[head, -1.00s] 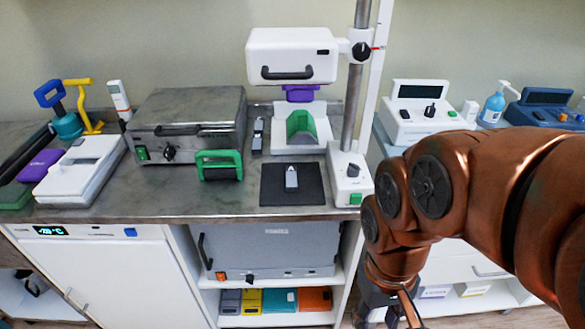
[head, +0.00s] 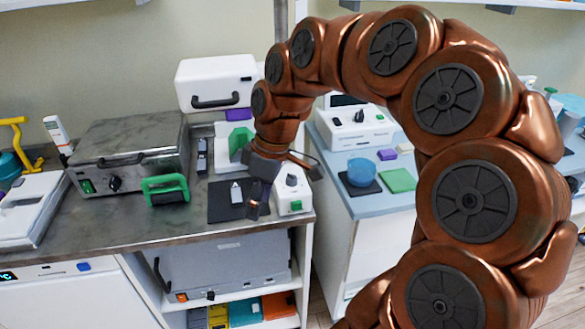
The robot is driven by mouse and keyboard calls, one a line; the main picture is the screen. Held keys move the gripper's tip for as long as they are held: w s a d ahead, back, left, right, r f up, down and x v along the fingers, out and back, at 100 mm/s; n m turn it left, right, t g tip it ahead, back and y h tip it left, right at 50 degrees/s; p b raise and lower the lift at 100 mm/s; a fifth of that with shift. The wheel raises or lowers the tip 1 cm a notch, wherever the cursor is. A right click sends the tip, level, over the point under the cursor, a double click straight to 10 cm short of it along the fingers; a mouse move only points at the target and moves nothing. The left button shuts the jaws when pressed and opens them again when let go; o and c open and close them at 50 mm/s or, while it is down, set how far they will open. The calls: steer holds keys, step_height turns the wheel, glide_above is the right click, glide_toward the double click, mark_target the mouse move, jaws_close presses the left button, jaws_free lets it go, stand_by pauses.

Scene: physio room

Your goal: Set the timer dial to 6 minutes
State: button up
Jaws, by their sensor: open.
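A white base box (head: 296,200) stands at the right front corner of the metal bench. It carries a grey dial (head: 291,180) on top and a green switch at its front. Which dial is the timer is not labelled legibly, and its setting is too small to read. My gripper (head: 286,191) is open and empty, pointing down in front of this box. Its fingers are spread to either side of the dial in the picture; I cannot tell whether they touch it.
A dark pad (head: 225,208) with a small grey piece lies left of the box. A green-handled tool (head: 165,190) and a metal case (head: 130,150) with a black knob stand farther left. A white device (head: 353,130) with a black knob sits on the right-hand cabinet.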

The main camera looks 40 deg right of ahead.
steer(key=w+d+r+n+t+p, duration=0.1)
steer(key=w+d+r, duration=0.1)
steer(key=w+d, duration=0.4)
steer(key=n+t+y+p, duration=0.1)
steer(key=p, duration=0.1)
glide_toward(293, 175)
step_height(293, 175, down, 2)
steer(key=shift+w+a+p+x, duration=0.15)
steer(key=shift+p+x, duration=0.25)
steer(key=shift+x, duration=1.6)
steer(key=shift+w+a+p+x, duration=0.1)
steer(key=shift+p+x, duration=0.25)
steer(key=shift+x, duration=1.65)
steer(key=shift+r, duration=0.15)
jaws_close()
